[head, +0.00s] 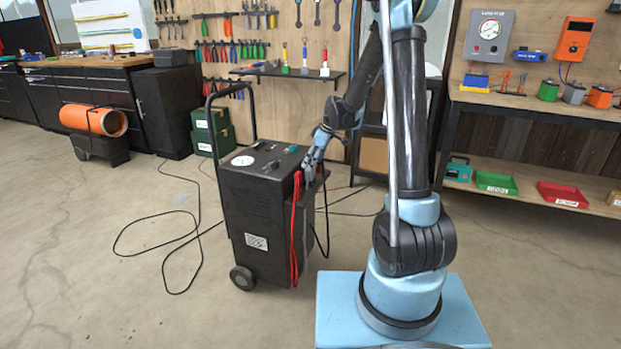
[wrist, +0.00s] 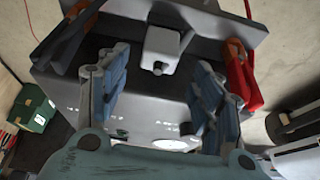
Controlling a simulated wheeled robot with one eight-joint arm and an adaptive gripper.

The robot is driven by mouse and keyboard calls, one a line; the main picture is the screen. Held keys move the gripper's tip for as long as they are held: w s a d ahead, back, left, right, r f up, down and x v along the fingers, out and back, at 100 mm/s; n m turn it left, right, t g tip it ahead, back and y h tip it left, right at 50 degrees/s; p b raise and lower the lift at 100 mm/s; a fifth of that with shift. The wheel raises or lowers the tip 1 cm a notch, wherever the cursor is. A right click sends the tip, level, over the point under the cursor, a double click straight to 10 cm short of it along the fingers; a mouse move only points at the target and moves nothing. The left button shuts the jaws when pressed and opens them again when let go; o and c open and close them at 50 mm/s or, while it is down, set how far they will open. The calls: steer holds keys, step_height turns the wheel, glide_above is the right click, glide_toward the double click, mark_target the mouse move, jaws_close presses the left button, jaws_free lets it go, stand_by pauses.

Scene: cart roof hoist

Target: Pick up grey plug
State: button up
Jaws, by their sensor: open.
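The grey plug (wrist: 161,45), a light grey block with a short nub, sits at the cart's edge in the upper middle of the wrist view. My gripper (wrist: 159,62) is open, with one blue-grey finger at the left and one at the right of the plug's near end. Gaps show between the fingers and the plug; neither appears to touch it. In the head view my gripper (head: 310,163) is at the right upper edge of the black cart (head: 245,210). I cannot make out the plug clearly there.
A red clamp (wrist: 241,75) hangs right of the plug and a black clamp (wrist: 66,38) left of it in the wrist view. Black cable (head: 170,245) lies on the floor left of the cart. A workbench (head: 535,107) stands at the right.

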mark_target(310, 176)
steer(key=shift+d+x, duration=0.1)
steer(key=shift+x, duration=1.05)
steer(key=shift+d+x, duration=0.15)
steer(key=shift+x, duration=1.05)
steer(key=shift+f, duration=0.1)
steer(key=shift+c, duration=0.6)
jaws_close()
